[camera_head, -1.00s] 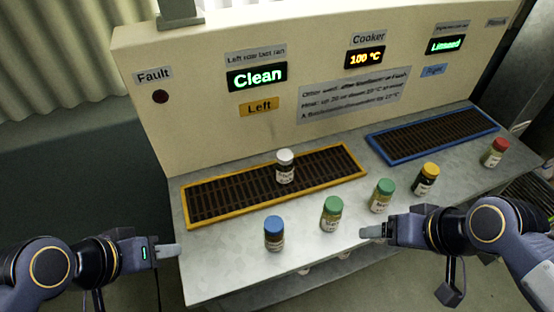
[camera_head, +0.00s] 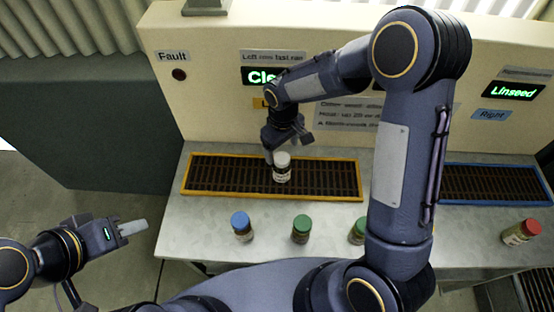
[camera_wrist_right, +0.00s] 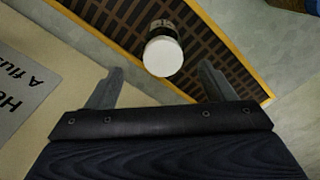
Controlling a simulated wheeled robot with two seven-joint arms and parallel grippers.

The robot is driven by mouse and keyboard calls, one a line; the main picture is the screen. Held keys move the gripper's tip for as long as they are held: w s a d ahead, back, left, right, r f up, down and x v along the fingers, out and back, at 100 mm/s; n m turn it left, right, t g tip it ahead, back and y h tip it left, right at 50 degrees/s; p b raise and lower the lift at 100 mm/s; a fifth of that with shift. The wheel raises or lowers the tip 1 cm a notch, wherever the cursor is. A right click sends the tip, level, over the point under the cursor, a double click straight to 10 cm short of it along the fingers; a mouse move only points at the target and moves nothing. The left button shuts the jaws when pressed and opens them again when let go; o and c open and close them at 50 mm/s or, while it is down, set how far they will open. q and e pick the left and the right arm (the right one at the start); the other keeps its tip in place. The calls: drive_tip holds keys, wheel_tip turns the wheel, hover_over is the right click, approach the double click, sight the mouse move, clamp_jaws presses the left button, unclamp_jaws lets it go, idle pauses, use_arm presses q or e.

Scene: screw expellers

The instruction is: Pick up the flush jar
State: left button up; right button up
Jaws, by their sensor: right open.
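A white-lidded jar (camera_head: 282,168) stands upright on the yellow-framed left grating (camera_head: 225,192). Its label is too small to read, so I cannot confirm that it is the flush jar. My right gripper (camera_head: 287,148) is at the jar's far side, close to its lid. In the right wrist view the white-lidded jar (camera_wrist_right: 163,55) shows from above, ahead of and roughly between the open fingers (camera_wrist_right: 160,74), which hold nothing. My left gripper (camera_head: 134,228) is off the counter's left end, and its finger gap cannot be made out.
A blue-lidded jar (camera_head: 241,226), a green-lidded jar (camera_head: 301,229) and another green-lidded jar (camera_head: 357,231), partly behind my right arm, stand along the front of the counter. A red-lidded jar (camera_head: 522,232) is far right. The blue-framed grating (camera_head: 490,184) is partly hidden by my arm.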

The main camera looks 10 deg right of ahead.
sight(281, 157)
wheel_tip(281, 157, down, 2)
drive_tip(key=shift+a+f+b, duration=0.15)
drive_tip(key=shift+f+b, duration=0.1)
drive_tip(key=shift+b, duration=0.45)
drive_tip(key=f+b, duration=0.2)
drive_tip(key=f, duration=0.1)
drive_tip(key=f+b, duration=0.1)
drive_tip(key=f, duration=0.1)
drive_tip(key=shift+s+f, duration=0.15)
drive_tip(key=shift+s, duration=0.1)
